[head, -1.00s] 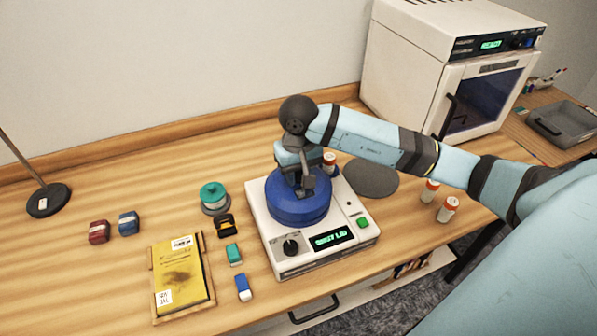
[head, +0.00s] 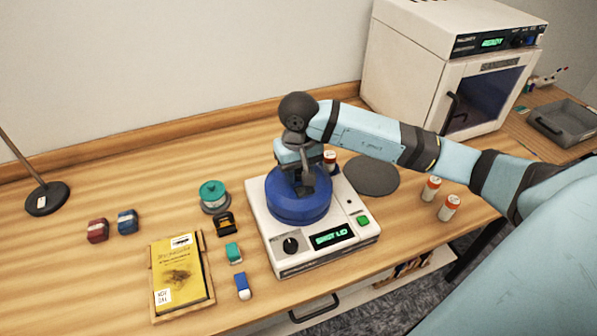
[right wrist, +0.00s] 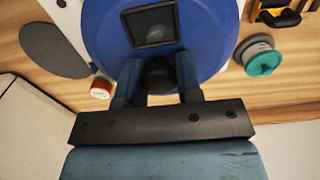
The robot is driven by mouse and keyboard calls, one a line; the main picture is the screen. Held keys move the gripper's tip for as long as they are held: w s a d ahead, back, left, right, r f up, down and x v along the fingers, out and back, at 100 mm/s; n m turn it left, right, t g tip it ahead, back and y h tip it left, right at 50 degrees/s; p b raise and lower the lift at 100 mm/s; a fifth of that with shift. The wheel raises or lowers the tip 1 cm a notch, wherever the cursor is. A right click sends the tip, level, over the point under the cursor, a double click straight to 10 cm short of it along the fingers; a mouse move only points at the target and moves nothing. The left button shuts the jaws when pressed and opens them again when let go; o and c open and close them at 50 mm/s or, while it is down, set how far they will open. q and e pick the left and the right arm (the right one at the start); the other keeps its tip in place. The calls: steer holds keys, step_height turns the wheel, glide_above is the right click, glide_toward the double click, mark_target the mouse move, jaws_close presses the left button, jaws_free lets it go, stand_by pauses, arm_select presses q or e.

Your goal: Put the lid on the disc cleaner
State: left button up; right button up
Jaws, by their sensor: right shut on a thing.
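The disc cleaner (head: 285,259) is a white box on the wooden table, with a dark knob, a lit green display reading like "SHUT LID" and a green button. The round blue lid (head: 297,212) sits on top of it, looking about level; I cannot tell whether it is fully seated. My right gripper (head: 305,188) is above the lid, shut on its dark central knob. In the right wrist view the fingers (right wrist: 159,80) stand on both sides of the knob, and the lid (right wrist: 215,30) shows a dark square window. My left gripper is not in view.
A dark round pad (head: 371,177) and several orange-and-white bottles (head: 448,208) are on the right. A teal spool (head: 213,195), a yellow book (head: 178,275) and small blocks (head: 128,222) lie on the left. A white oven-like cabinet (head: 440,50) stands behind right.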

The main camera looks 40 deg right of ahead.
stand_by(0.5)
steer(key=shift+f+b, duration=0.15)
steer(key=shift+b, duration=1.15)
stand_by(1.3)
stand_by(0.3)
steer(key=o, duration=1.5)
steer(key=shift+r+p, duration=1.1)
steer(key=shift+r, duration=2.4)
jaws_close()
